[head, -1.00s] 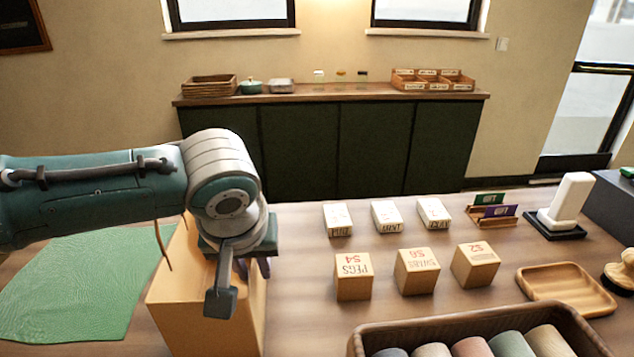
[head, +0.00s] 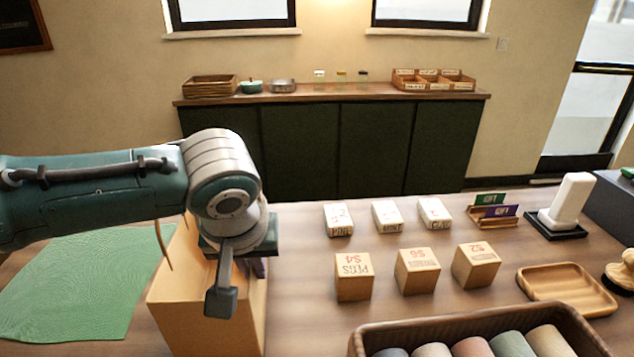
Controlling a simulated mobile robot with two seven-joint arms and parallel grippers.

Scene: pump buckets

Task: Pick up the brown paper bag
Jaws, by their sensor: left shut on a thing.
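The brown paper bag (head: 190,308) stands upright on the table at the lower left, with a thin handle loop (head: 163,246) at its left side. My left gripper (head: 222,292) points down over the bag's open top and right part. It is shut on the bag, though the wrist hides most of the contact. Something purple shows inside the bag just behind the gripper. My right gripper is out of view.
A green cloth (head: 75,285) lies left of the bag. Small white boxes (head: 387,217) and wooden blocks (head: 353,277) stand to the right. A brown basket (head: 480,320) of rolls is at the front, beside a wooden tray (head: 566,290). Bare table lies between bag and blocks.

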